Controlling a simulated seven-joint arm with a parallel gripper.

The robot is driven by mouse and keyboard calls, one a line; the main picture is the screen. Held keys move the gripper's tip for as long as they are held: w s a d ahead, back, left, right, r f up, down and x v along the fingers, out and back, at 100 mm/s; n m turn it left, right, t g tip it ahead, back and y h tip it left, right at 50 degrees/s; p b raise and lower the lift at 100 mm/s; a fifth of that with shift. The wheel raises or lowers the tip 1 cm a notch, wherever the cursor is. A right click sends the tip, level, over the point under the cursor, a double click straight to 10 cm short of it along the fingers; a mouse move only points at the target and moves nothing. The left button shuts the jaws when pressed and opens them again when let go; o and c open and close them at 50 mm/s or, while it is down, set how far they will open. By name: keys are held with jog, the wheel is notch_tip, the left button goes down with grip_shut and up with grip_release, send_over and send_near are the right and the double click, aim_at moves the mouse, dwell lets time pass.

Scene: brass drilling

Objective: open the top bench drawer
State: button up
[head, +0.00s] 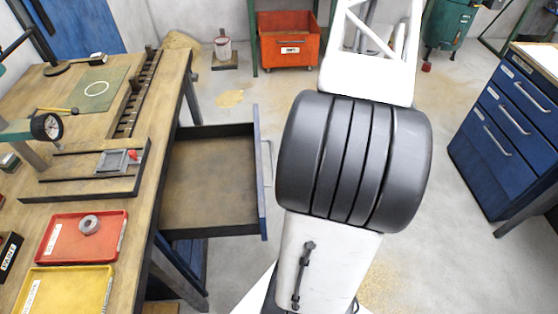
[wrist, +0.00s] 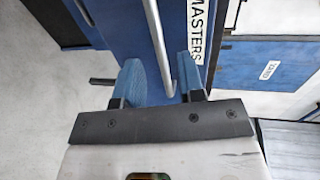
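The bench drawer (head: 210,185) stands pulled out from the right side of the wooden bench in the head view. Its tray is empty, with a blue front (head: 261,190) and a pale bar handle (head: 268,163). In the wrist view, my gripper (wrist: 158,75) has its two blue fingers spread on either side of a bar handle (wrist: 156,35), with gaps visible. Behind the handle is a blue front with a white label reading MASTERS (wrist: 195,30). In the head view my gripper cannot be made out.
The bench top (head: 140,215) carries a red tray (head: 85,240), a yellow tray (head: 65,290) and a dial gauge (head: 46,127). A blue drawer cabinet (head: 505,130) stands at right. An orange bin (head: 289,42) is on the floor at the back. Another labelled blue front (wrist: 270,62) shows in the wrist view.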

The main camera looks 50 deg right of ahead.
jog(key=shift+v, duration=1.4)
jog(key=w+a+r+n+g+h, duration=0.1)
jog(key=w+a+r+n+g, duration=0.3)
jog(key=a+r, duration=0.5)
jog(key=w+a+r+n+g+h, duration=0.1)
jog(key=w+a+r+g, duration=0.2)
jog(key=a+r+g, duration=0.5)
jog(key=s+a+r+n+t+h, duration=0.1)
jog(key=s+a+r+h, duration=0.3)
jog(key=a+r, duration=0.6)
jog(key=s+a+r+n+t+h, duration=0.2)
jog(key=s+a+r+h, duration=0.3)
jog(key=a+r, duration=0.5)
jog(key=shift+a+r+n+t, duration=0.15)
jog(key=shift+a+n+t, duration=0.15)
jog(key=shift+n, duration=0.1)
